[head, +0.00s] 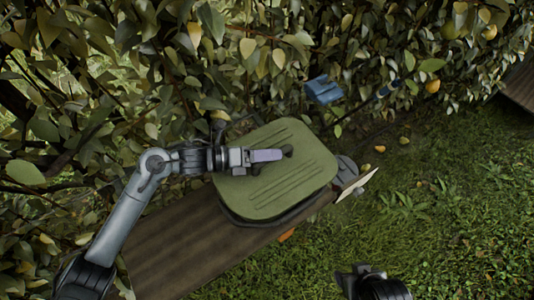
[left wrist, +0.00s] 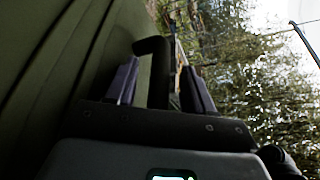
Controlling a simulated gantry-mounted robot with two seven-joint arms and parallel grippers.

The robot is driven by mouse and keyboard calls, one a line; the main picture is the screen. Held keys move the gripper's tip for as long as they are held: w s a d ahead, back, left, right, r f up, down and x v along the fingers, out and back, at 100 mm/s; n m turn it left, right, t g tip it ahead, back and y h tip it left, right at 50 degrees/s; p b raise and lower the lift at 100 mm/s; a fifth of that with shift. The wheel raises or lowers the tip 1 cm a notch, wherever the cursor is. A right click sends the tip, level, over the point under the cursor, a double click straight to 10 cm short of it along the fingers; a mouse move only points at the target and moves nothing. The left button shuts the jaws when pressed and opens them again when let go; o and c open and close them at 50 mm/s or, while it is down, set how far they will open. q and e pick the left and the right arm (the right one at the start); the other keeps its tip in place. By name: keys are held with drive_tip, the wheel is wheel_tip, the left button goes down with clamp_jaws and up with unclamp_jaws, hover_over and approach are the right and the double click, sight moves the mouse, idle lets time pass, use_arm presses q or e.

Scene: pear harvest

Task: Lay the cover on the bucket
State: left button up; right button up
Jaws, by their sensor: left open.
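The green ribbed cover (head: 300,165) lies on top of the bucket, whose dark side (head: 268,223) shows as a thin strip below the cover's near edge. The rest of the bucket is hidden. The cover looks roughly lined up with it; I cannot tell whether it is fully seated. My left gripper (head: 272,155) is over the cover's middle, at its black handle (head: 287,151). In the left wrist view the handle (left wrist: 155,62) stands between the two spread fingers (left wrist: 158,85). My right gripper (head: 352,280) is low in the head view, away from the cover.
The bucket stands on a brown wooden plank (head: 180,250). A blue object (head: 324,90) is in the foliage behind the cover. A pale flat piece (head: 357,185) sticks out at the plank's right end. Leafy branches crowd the back; open grass (head: 450,230) lies to the right.

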use_arm(q)
drive_tip(key=shift+r, duration=0.1)
drive_tip(key=shift+r+p, duration=0.25)
drive_tip(key=shift+p, duration=0.1)
drive_tip(key=v, duration=1)
drive_tip(key=shift+a+f, duration=0.1)
drive_tip(key=shift+a, duration=0.2)
drive_tip(key=shift+s+a, duration=0.25)
drive_tip(key=shift+a, duration=0.4)
drive_tip(key=shift+r, duration=0.25)
